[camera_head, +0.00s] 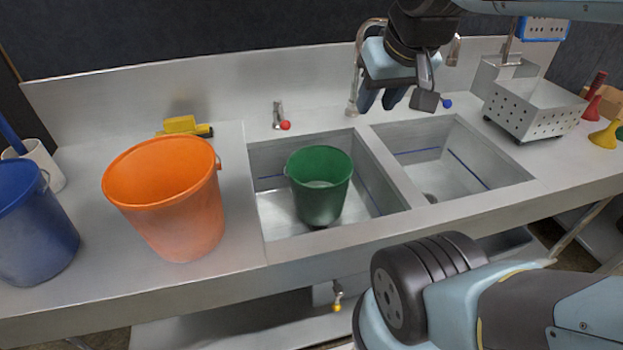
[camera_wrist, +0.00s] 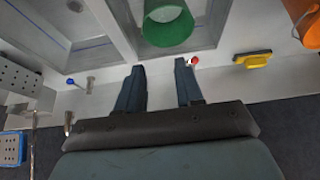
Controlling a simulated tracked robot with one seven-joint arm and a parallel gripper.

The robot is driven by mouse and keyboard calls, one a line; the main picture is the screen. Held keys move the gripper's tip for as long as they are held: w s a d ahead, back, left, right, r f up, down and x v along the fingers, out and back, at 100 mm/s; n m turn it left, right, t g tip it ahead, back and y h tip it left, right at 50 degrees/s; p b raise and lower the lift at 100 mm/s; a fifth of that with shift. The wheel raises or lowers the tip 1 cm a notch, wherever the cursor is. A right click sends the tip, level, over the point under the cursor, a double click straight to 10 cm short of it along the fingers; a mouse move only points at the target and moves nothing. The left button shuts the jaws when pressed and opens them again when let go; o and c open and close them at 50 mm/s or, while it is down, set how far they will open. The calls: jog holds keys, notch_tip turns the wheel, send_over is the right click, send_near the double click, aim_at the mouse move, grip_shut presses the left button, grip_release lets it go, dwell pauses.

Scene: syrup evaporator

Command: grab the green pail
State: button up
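The green pail (camera_head: 320,188) stands upright in the left basin of the steel sink in the head view. In the wrist view the green pail (camera_wrist: 167,28) shows at the top, beyond my fingertips, partly cut off by the frame edge. My gripper (camera_head: 381,100) is above the back of the sink, in front of the tap, up and to the right of the pail. In the wrist view my gripper (camera_wrist: 158,66) has its two fingers apart with nothing between them. It does not touch the pail.
An orange bucket (camera_head: 170,200) stands on the counter left of the basin, with a blue bucket (camera_head: 32,225) farther left. A red-knobbed tap (camera_head: 281,118) is behind the pail. The right basin (camera_head: 455,165) looks empty. A perforated metal box (camera_head: 535,108) stands at right.

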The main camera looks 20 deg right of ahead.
jog(key=shift+w, duration=0.1)
jog(key=w+d+f+m+g+y, duration=0.1)
jog(key=w+d+f+g, duration=0.1)
jog(key=w+f, duration=0.35)
jog(key=w+d+f+g, duration=0.1)
jog(key=w+d+f, duration=0.15)
jog(key=w, duration=0.55)
jog(key=w+d+f+m+g, duration=0.15)
jog(key=w+f, duration=0.25)
jog(key=f, duration=0.4)
jog(key=w+d+f+m+g, duration=0.1)
jog(key=w+d+f+g, duration=0.2)
jog(key=f, duration=0.4)
jog(key=shift+n+t+y, duration=0.25)
jog(key=shift+t+y, duration=0.15)
jog(key=shift+t, duration=0.25)
jog(key=f, duration=0.4)
jog(key=a+f, duration=0.1)
jog(key=f, duration=0.3)
jog(key=a+f, duration=0.1)
jog(key=f, duration=0.4)
jog(key=shift+w+a, duration=0.25)
jog(key=shift+w, duration=0.1)
jog(key=shift+c, duration=0.5)
grip_shut()
